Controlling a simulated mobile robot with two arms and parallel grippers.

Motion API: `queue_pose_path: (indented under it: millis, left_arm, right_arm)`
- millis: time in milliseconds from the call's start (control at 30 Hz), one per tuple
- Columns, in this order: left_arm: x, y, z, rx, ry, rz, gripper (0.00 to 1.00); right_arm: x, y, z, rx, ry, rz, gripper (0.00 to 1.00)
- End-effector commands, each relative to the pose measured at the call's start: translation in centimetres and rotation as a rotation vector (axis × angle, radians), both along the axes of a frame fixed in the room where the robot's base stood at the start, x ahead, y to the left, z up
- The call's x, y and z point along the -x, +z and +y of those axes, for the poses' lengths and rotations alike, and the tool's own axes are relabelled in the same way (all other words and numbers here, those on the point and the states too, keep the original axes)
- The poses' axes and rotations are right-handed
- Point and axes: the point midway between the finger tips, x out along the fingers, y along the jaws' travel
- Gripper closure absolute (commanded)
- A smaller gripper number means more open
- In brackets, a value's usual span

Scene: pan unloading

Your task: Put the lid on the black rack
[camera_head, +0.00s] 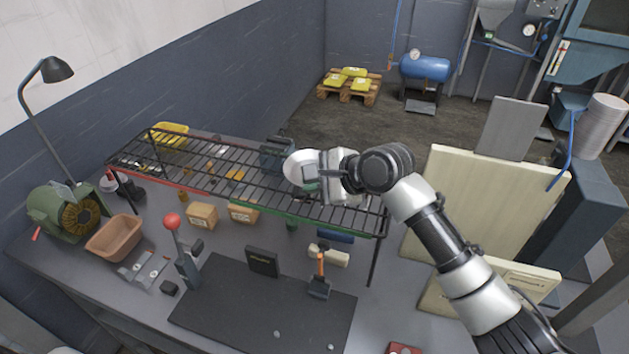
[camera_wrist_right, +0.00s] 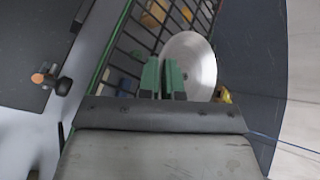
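The lid (camera_head: 297,165) is a round, pale metal disc over the right half of the black rack (camera_head: 215,170), a long wire shelf on legs. Whether the lid touches the wires cannot be told. My right gripper (camera_head: 312,172) is at the lid's right side and covers part of it. In the right wrist view, its two green fingers (camera_wrist_right: 162,78) are close together at the left edge of the lid (camera_wrist_right: 197,62), apparently closed on its rim. The rack (camera_wrist_right: 143,30) shows behind. My left gripper is not in view.
Under the rack stand small boxes (camera_head: 202,215). A brown bin (camera_head: 115,238), a red-knobbed lever (camera_head: 181,248) and a dark mat (camera_head: 240,310) are in front. Pale panels (camera_head: 480,205) stand right of the bench. Much of the rack's top is bare.

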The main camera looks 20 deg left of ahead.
Motion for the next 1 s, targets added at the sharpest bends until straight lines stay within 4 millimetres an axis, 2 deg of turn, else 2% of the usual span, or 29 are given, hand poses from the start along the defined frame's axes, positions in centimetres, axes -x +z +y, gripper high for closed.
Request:
queue_pose_path:
  millis: [233, 400, 467, 767, 867, 1000]
  left_arm:
    - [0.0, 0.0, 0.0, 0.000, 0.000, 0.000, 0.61]
    - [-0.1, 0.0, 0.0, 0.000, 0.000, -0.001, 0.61]
    - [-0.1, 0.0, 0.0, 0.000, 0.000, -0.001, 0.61]
    - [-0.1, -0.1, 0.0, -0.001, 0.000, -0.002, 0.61]
    - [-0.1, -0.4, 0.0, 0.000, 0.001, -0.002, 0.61]
    - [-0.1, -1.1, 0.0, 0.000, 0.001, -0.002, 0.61]
  right_arm:
    - [0.0, -0.3, 0.0, -0.001, -0.001, -0.001, 1.00]
    - [0.0, -0.3, 0.0, -0.001, -0.001, -0.001, 0.72]
    - [0.0, -0.3, 0.0, -0.001, -0.001, -0.001, 0.65]
    - [0.0, -0.3, -0.2, 0.000, 0.000, 0.000, 0.65]
    - [0.2, 0.2, -1.0, -0.001, -0.001, -0.001, 0.65]
    - [0.6, 1.7, -3.0, -0.001, -0.001, -0.004, 0.65]
